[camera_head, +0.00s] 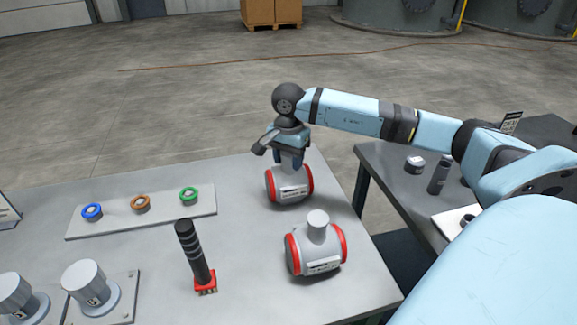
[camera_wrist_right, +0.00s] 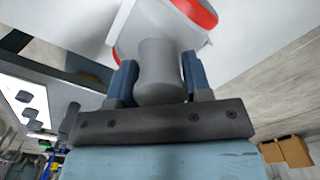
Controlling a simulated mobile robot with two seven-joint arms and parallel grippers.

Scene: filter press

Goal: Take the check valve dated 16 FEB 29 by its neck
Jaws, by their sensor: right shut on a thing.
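Two grey check valves with red end rings are on the grey table. The far valve (camera_head: 290,188) is under my right gripper (camera_head: 290,160), which points down with its fingers on either side of the neck. In the right wrist view the gripper (camera_wrist_right: 158,85) is shut on the neck (camera_wrist_right: 158,65) of this valve. The near valve (camera_head: 316,252) stands apart, its neck up and free. Both carry a white label, but the dates are too small to read. My left gripper is not in view.
A plate (camera_head: 150,208) with blue, brown and green rings lies at the left. A black ribbed handle (camera_head: 194,252) with a red base stands near the middle, with grey cylinders (camera_head: 88,285) at the front left. A darker side table (camera_head: 400,190) is at the right.

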